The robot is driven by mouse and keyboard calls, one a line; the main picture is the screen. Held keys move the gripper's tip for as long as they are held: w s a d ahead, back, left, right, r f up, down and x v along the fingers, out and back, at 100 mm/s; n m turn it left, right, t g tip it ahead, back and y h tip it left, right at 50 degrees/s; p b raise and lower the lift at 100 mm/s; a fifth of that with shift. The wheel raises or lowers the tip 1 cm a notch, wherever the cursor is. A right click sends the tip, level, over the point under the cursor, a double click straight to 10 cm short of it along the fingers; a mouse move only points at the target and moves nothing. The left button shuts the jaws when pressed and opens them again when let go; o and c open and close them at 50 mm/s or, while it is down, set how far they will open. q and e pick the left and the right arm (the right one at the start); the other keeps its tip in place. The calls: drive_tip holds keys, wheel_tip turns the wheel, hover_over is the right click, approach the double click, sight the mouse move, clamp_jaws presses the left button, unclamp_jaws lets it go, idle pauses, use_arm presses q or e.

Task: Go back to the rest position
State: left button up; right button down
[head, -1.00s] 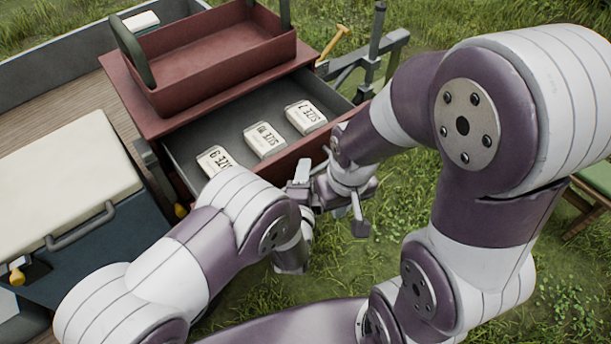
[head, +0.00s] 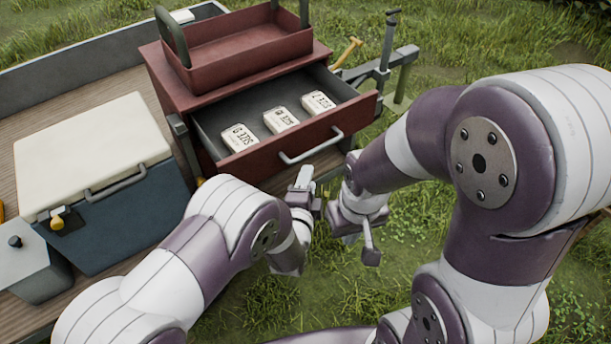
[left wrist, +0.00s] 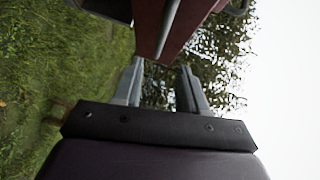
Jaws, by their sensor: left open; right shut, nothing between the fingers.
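My left gripper (head: 303,180) is in front of the open drawer, just below its grey handle (head: 311,146) in the head view. In the left wrist view its two fingers (left wrist: 160,88) stand apart with nothing between them, and the red drawer front (left wrist: 183,30) shows above. My right gripper (head: 369,250) is lower and to the right, over the grass, shut and empty; its fingers are partly hard to make out. The red drawer (head: 350,125) stands open and holds size-marked white blocks (head: 281,120). Both forearms are bent inward, close together.
A red tray (head: 240,60) sits on top of the red cabinet (head: 165,80). A white-lidded blue cooler (head: 120,215) stands on the wooden cart bed to the left. A grey post with a clamp (head: 386,50) is right of the cabinet. Grass lies open at the right.

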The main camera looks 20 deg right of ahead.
use_arm(q)
drive_tip(key=s+a+f+n+g+y, duration=0.3)
drive_tip(key=s+a+f+n+g, duration=0.4)
drive_tip(key=s+f+n+g, duration=0.15)
drive_tip(key=s+a+r+n+g+y, duration=0.1)
drive_tip(key=s+a+r+n, duration=0.2)
drive_tip(key=a, duration=0.5)
drive_tip(key=s+a+r+n+g+y, duration=0.1)
drive_tip(key=s+a+r+n+g, duration=0.1)
drive_tip(key=a+r+n, duration=0.3)
drive_tip(key=s+a+r+n+g+y, duration=0.2)
drive_tip(key=s+a+r+n, duration=0.2)
drive_tip(key=a, duration=0.9)
drive_tip(key=shift+s+a+r+n, duration=0.25)
drive_tip(key=shift+r+n, duration=0.2)
drive_tip(key=shift+r, duration=0.85)
